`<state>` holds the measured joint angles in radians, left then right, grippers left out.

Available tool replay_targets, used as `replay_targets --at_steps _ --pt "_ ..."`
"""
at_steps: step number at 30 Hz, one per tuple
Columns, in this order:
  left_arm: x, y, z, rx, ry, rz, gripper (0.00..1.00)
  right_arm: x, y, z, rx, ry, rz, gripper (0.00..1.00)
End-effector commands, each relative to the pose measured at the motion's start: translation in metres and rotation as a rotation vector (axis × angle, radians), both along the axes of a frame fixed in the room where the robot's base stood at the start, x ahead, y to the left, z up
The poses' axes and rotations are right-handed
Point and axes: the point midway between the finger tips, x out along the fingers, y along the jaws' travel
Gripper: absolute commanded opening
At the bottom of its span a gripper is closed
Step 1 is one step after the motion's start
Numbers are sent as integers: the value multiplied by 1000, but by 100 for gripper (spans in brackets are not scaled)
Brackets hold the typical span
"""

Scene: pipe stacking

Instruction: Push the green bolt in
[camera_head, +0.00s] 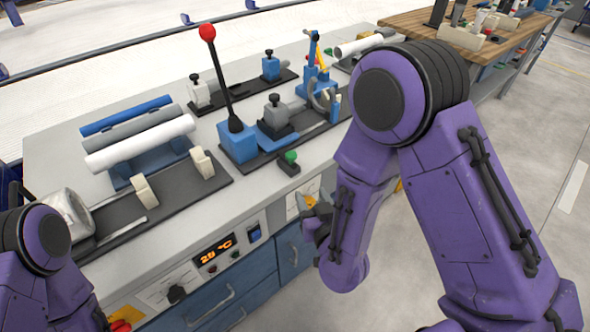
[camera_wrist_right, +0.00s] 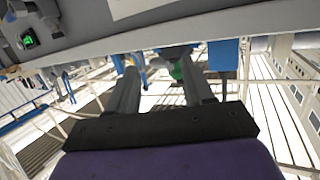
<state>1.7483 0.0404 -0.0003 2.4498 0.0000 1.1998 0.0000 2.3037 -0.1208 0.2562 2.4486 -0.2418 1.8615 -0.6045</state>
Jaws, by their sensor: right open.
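The green bolt (camera_head: 290,157) is a short green knob on a small dark block near the front edge of the bench, right of the red-topped lever. My right gripper (camera_head: 312,209) is in front of the bench, below and slightly right of the bolt and apart from it; my purple arm partly hides it. In the right wrist view, its two grey fingers (camera_wrist_right: 158,88) are spread with nothing held between them. A green piece (camera_wrist_right: 178,69) shows beyond the fingers; I cannot tell whether it is the bolt. My left arm enters at the left edge, its gripper out of view.
Blue, grey and white pipes (camera_head: 138,134) lie on a rack at the left. The red-topped lever (camera_head: 215,75) stands upright behind the bolt, with clamps (camera_head: 276,112) around it. A temperature display (camera_head: 215,250) and drawers are on the bench front. Open floor lies to the right.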

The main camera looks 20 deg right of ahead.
Motion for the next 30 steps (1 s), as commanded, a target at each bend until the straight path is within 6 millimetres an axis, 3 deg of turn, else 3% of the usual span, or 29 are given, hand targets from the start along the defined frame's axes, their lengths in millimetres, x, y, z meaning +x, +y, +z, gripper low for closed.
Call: replay_targets --at_steps 1,3,6,18,22,30 --pt "0 0 -19 1 -1 0 68 9 10 11 -22 -95 22 52" --pt "0 0 -22 0 -1 0 68 16 18 34 -46 -179 35 52" --pt "0 0 -16 0 -1 0 68 26 20 48 -53 -215 36 52" --pt "1 0 2 0 -1 0 68 107 15 48 -54 -209 33 52" --pt "1 0 3 0 -1 0 68 119 15 47 -54 -208 34 52" --pt "1 0 2 0 -1 0 68 121 15 46 -55 -207 35 52"
